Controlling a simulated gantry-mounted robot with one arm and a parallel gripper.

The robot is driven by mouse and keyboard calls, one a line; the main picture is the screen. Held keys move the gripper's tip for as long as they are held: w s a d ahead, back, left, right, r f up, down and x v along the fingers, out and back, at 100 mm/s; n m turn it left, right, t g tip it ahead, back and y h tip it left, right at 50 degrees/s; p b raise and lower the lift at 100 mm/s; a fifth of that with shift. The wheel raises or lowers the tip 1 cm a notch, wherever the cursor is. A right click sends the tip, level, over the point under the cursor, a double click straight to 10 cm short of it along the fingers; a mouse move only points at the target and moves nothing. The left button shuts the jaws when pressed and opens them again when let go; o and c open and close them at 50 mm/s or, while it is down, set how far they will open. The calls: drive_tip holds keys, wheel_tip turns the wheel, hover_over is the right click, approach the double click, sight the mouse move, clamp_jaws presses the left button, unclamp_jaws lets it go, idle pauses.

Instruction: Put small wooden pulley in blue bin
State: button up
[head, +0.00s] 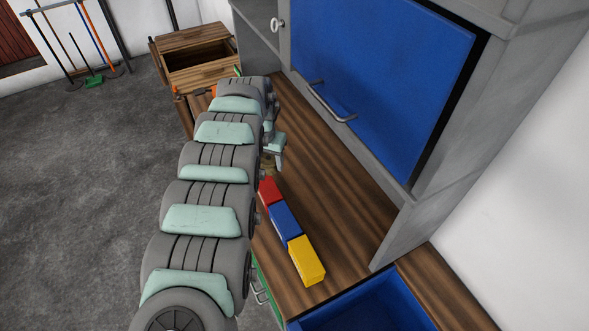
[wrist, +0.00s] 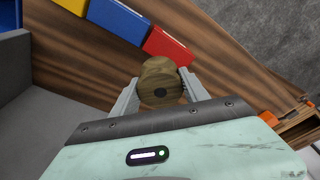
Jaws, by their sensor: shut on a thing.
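A larger open blue bin (head: 365,305) is at the front right of the worktop. I cannot see its floor fully.
A red container (head: 269,191) and a yellow one (head: 306,261) flank the small blue one. A grey cabinet with a blue door (head: 385,75) and handle rises behind the worktop (head: 345,215). An open wooden drawer unit (head: 198,58) stands at the far end.

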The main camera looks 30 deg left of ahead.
drive_tip(key=s+a+n, duration=0.2)
drive_tip(key=s+a, duration=0.1)
drive_tip(key=a, duration=0.3)
drive_tip(key=s+a+n, duration=0.2)
drive_tip(key=s+a, duration=0.2)
drive_tip(key=a, duration=0.3)
drive_tip(key=shift+s+a+f+y, duration=0.15)
drive_tip(key=shift+s+a+y, duration=0.1)
drive_tip(key=shift+y, duration=0.05)
drive_tip(key=shift+a, duration=0.1)
drive_tip(key=shift+s+a+f, duration=0.1)
